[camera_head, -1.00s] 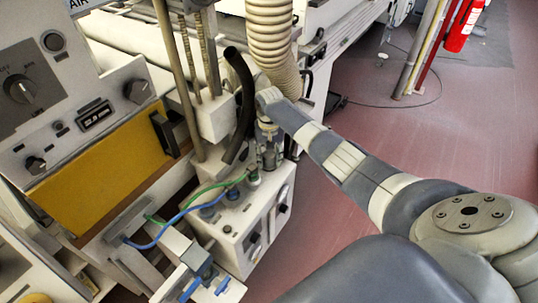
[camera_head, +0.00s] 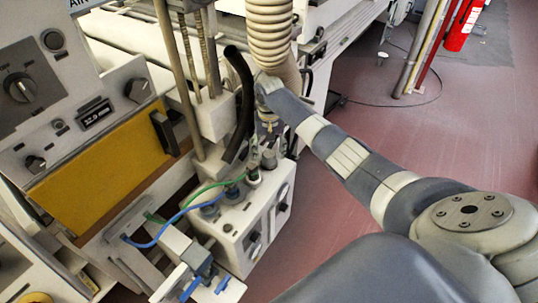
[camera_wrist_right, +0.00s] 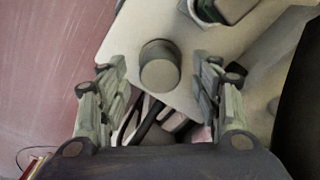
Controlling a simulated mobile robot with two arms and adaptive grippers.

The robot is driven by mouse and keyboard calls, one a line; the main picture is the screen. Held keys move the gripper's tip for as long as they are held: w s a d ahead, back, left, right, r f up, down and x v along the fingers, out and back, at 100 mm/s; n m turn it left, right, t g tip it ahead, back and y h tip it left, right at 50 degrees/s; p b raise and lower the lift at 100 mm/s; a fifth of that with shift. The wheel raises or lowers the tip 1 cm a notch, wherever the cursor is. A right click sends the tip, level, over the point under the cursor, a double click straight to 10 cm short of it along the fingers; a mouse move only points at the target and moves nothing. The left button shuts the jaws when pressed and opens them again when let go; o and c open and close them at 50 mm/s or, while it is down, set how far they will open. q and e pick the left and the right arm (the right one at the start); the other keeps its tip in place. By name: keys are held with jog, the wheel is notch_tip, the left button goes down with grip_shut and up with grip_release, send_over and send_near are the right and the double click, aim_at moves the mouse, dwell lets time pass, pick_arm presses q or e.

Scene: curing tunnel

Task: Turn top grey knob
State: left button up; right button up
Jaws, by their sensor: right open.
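In the right wrist view a round grey knob (camera_wrist_right: 160,66) stands on a pale panel surface, between my two spread fingertips in the picture. My right gripper (camera_wrist_right: 163,76) is open, with a finger on each side of the knob and visible gaps on both sides. In the head view my right gripper (camera_head: 262,152) points down over the top of a white box (camera_head: 236,226), below the end of my arm. The gripper partly hides the box's far top, so the knob is hard to make out there. My left gripper is out of view.
A black curved hose (camera_head: 242,105) and a ribbed beige duct (camera_head: 271,40) stand close to my right gripper. Green and blue hoses (camera_head: 165,235) run to the box. A control panel with knobs (camera_head: 20,87) is at the left.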

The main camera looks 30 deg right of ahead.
aim_at(269, 155)
notch_tip(269, 155, up, 9)
jog(key=shift+s+f, duration=0.15)
dwell(0.7)
